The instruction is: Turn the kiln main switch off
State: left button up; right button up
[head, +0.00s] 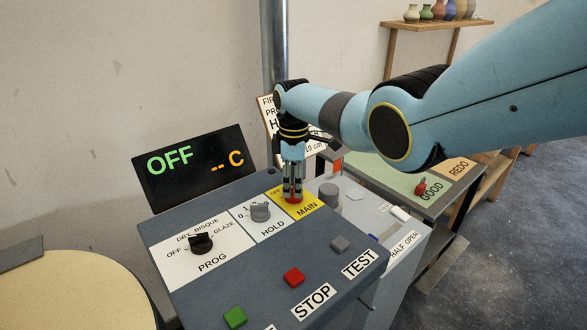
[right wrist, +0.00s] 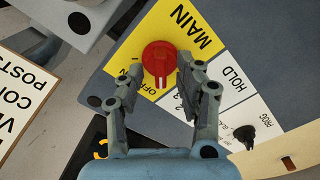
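The kiln main switch is a red round knob (right wrist: 159,60) on the yellow MAIN plate (right wrist: 190,22) of the grey console. Its white mark points toward my right gripper's palm, close to the partly hidden OFF lettering. In the head view a little of the red knob (head: 293,199) shows below the fingers. My right gripper (head: 293,190) points down over it. In the right wrist view the fingertips (right wrist: 162,64) are apart, one on each side of the knob, with small gaps visible. The display (head: 190,168) reads OFF and "-- C". My left gripper is out of view.
Beside the plate are the grey HOLD knob (head: 260,211) and black PROG knob (head: 201,243). Green (head: 235,317), red (head: 294,277) and grey (head: 340,243) buttons line the console's front. A pipe (head: 273,45) stands behind; a green-topped table (head: 405,175) is at right.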

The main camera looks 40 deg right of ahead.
notch_tip(320, 180, up, 12)
jog(key=shift+f, duration=0.2)
dwell(0.5)
